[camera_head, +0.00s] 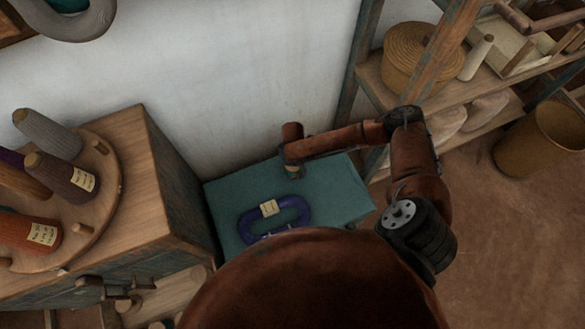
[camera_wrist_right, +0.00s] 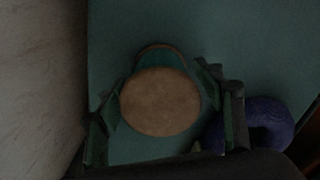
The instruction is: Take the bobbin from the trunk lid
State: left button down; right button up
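The trunk lid (camera_head: 336,190) is a flat teal surface by the white wall. The bobbin (camera_wrist_right: 160,102) stands upright on it, its round tan end facing the right wrist camera and a strip of teal winding showing behind. My right gripper (camera_wrist_right: 165,100) points down at the lid, one finger on each side of the bobbin. The fingers are spread and very near its rim; I see no clear grip. In the head view, my right gripper (camera_head: 292,168) is small and dark at the lid's far edge, and I cannot make out the bobbin there. My left gripper is out of view.
A blue yarn ring (camera_head: 274,219) with a paper tag lies on the lid, close beside the right finger in the wrist view (camera_wrist_right: 268,125). A wooden cabinet (camera_head: 130,170) with yarn cones stands left. A shelf (camera_head: 455,95) with baskets stands right.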

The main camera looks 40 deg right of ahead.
jog(key=c, duration=1)
jog(key=shift+o, duration=0.2)
